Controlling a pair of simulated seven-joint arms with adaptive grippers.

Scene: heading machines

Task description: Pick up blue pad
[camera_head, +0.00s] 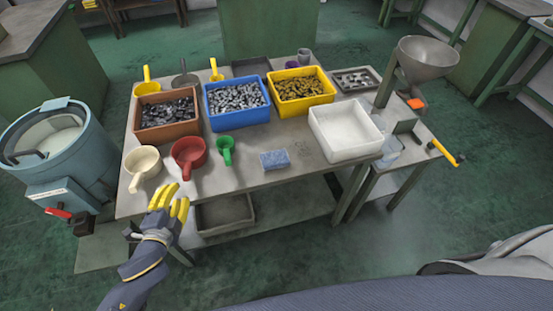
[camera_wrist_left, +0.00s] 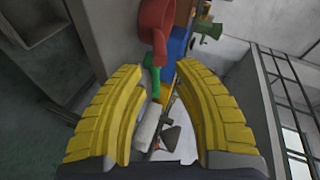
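The blue pad (camera_head: 274,160) lies flat on the front part of the grey table (camera_head: 235,178), right of the green scoop and left of the white bin. My left gripper (camera_head: 170,196) is at the table's front left edge, left of the pad and apart from it. In the left wrist view its two yellow fingers (camera_wrist_left: 160,110) stand wide apart with nothing held between them. I cannot make out the pad in the left wrist view. My right gripper does not show in either view.
Brown (camera_head: 167,133), blue (camera_head: 237,121) and yellow (camera_head: 301,103) bins of parts stand behind. A white bin (camera_head: 344,146) is at the right. The table around the pad is clear.

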